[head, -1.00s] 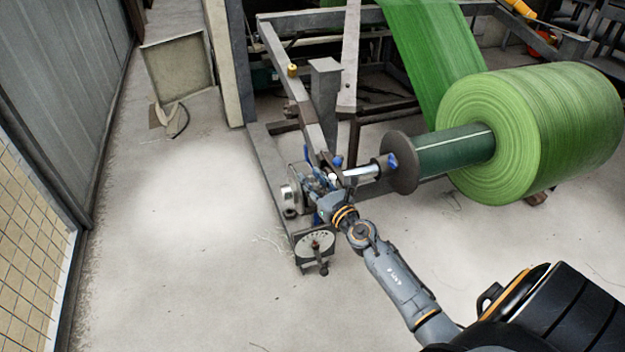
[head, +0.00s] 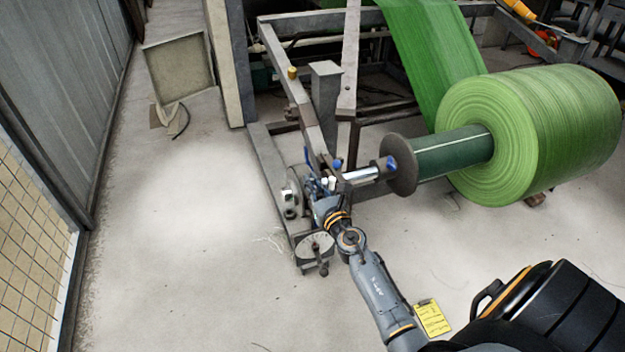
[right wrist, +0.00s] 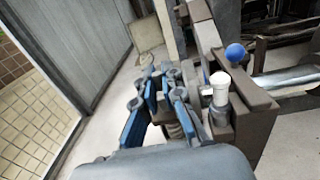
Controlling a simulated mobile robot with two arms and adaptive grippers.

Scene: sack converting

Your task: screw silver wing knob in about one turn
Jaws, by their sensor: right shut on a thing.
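My right gripper (head: 319,190) reaches the end of the grey unwind frame, left of the roll's shaft. The right wrist view shows its blue-padded fingers (right wrist: 162,88) closed in around something beside a brown metal block. The silver wing knob is mostly hidden between the fingers, and I cannot make out its wings or angle. A white-capped post (right wrist: 220,88) and a blue ball knob (right wrist: 238,52) stand just right of the fingers. My left gripper is not in view.
A green roll (head: 535,130) sits on a shaft with a dark flange (head: 400,163) to the right. A round dial gauge (head: 314,247) stands below the gripper. A yellow clipboard (head: 433,318) is right of my forearm.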

